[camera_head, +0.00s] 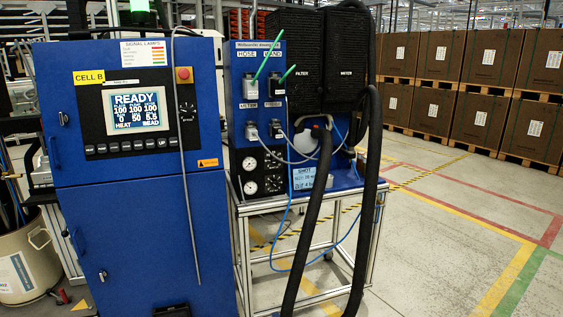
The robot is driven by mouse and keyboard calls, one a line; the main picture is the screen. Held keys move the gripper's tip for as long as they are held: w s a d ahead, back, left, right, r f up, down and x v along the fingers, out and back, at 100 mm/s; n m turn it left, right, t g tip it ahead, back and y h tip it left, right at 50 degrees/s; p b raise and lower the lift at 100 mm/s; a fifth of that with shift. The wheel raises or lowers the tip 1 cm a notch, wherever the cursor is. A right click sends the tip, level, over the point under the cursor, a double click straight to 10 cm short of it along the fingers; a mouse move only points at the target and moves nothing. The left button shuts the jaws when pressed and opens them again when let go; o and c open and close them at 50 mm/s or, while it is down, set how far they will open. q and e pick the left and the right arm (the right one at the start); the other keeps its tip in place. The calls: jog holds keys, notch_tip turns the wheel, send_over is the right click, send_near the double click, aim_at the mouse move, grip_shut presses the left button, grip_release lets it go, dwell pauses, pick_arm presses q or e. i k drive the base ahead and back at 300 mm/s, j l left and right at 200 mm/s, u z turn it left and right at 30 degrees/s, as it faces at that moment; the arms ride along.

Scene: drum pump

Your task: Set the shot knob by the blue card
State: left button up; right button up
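A light-blue card (304,178) headed "SHOT" is on the lower front of the blue pump unit, right of the gauges. Its smaller lines are too small to read surely. I cannot pick out the shot knob; thick black hoses (322,210) pass in front of the area right of the card and hide part of it. Several round gauges (250,187) sit left of the card. Neither of my grippers shows in the head view.
A blue cabinet (140,220) with a "READY" screen (136,112) and red button (184,74) stands at left. The pump unit rests on a metal frame stand (243,255). Open floor (440,240) lies at right, before stacked brown boxes (484,60).

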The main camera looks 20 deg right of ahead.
aim_at(276, 162)
jog(key=i+l, duration=0.2)
jog(key=l, duration=0.15)
jog(key=i+l, duration=0.2)
jog(key=l, duration=0.2)
jog(key=i+l, duration=0.2)
jog(key=l, duration=0.15)
jog(key=i+l, duration=0.2)
jog(key=l, duration=0.2)
jog(key=i+l, duration=0.2)
jog(key=l, duration=0.15)
jog(key=i+l+u, duration=0.1)
jog(key=i+l, duration=0.3)
jog(key=l, duration=0.35)
jog(key=i+l, duration=0.2)
jog(key=l, duration=0.2)
jog(key=i+l, duration=0.5)
jog(key=l, duration=0.2)
jog(key=i+l, duration=0.25)
jog(key=l+u, duration=0.05)
jog(key=l, duration=0.05)
